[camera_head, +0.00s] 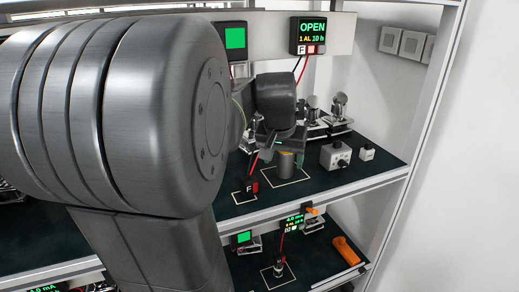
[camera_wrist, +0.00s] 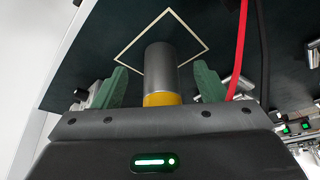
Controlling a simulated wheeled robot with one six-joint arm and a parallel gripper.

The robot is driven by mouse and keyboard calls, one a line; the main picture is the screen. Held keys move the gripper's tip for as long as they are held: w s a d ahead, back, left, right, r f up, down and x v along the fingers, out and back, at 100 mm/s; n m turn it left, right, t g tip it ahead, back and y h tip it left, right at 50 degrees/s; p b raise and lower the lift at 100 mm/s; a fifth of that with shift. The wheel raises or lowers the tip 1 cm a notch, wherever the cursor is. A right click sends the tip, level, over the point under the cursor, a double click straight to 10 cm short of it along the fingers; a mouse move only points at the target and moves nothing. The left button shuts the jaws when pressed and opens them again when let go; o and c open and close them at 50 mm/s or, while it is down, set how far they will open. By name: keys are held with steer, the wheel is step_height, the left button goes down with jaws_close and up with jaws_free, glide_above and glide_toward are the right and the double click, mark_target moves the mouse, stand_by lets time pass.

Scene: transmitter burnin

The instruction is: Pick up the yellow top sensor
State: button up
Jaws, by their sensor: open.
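The yellow top sensor (camera_wrist: 160,70) is a grey metal cylinder with a yellow end, standing inside a white square outline on the dark shelf. In the head view the sensor (camera_head: 286,164) is partly hidden under my gripper (camera_head: 279,141). In the wrist view the two green fingers of my gripper (camera_wrist: 161,68) are apart, one on each side of the sensor. A gap shows between each finger and the cylinder. The yellow end is nearest the gripper body, which partly cuts it off from view.
A red cable (camera_wrist: 239,50) and a black cable run close to the right finger. A grey box with a knob (camera_head: 336,155) and a small white box (camera_head: 367,153) stand to the right. A tag marked F (camera_head: 249,188) is at front left. Shelf posts and a lower shelf surround this.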

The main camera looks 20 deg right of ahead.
mark_target(286, 159)
steer(key=shift+w+d+p, duration=0.3)
steer(key=shift+w+d, duration=0.45)
steer(key=shift+w, duration=0.3)
steer(key=shift+x, duration=1.2)
steer(key=shift+w+d+f, duration=0.1)
steer(key=shift+f, duration=0.25)
steer(key=c, duration=1.4)
